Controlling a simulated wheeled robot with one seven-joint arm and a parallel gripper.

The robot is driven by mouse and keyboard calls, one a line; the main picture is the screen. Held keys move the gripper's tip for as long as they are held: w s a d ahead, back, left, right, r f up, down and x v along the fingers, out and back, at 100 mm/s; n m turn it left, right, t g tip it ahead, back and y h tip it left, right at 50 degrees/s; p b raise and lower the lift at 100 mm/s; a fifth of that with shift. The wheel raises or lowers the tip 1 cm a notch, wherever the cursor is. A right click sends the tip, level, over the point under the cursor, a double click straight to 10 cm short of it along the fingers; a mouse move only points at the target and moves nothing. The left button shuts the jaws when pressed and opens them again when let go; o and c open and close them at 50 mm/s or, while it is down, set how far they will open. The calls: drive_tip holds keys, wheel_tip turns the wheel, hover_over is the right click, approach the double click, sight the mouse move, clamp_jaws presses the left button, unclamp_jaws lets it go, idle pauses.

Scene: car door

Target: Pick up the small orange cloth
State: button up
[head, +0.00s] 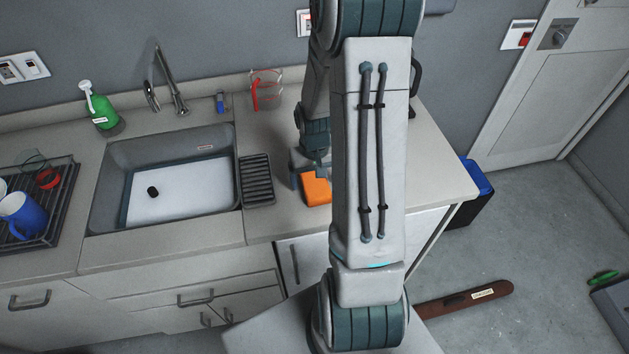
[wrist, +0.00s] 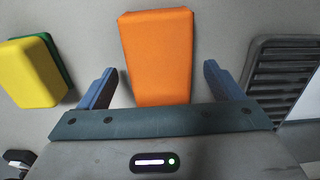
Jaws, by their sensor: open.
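The small orange cloth (wrist: 157,58) lies on the counter as a flat rectangular pad. In the wrist view it sits between the two blue fingers of my gripper (wrist: 158,84), which is open, with a gap on each side of the cloth. Its near end is hidden by the gripper body. In the head view the orange cloth (head: 316,189) shows to the right of the black drying rack, partly hidden behind my arm. My gripper (head: 308,176) is over it there, mostly hidden by my arm.
A yellow sponge with a green side (wrist: 34,73) lies left of my gripper in the wrist view. A black ribbed rack (head: 257,180) lies between the cloth and the sink (head: 165,185). A red-handled item (head: 256,92) stands at the back. The counter's right part (head: 440,170) is clear.

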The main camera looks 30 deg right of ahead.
sight(317, 180)
drive_tip(key=shift+f, duration=0.7)
drive_tip(key=c, duration=1.1)
drive_tip(key=shift+o, duration=0.2)
drive_tip(key=shift+r, duration=0.15)
drive_tip(key=shift+r, duration=0.4)
drive_tip(key=r, duration=0.2)
drive_tip(key=r+b, duration=0.1)
drive_tip(key=shift+s+d+r, duration=0.25)
drive_tip(key=shift+s, duration=0.1)
drive_tip(key=s+d+r+b, duration=0.2)
drive_tip(key=s+d+r, duration=0.3)
drive_tip(key=s, duration=0.4)
drive_tip(key=shift+s+r, duration=0.4)
drive_tip(key=shift+r, duration=0.35)
drive_tip(key=shift+o, duration=0.4)
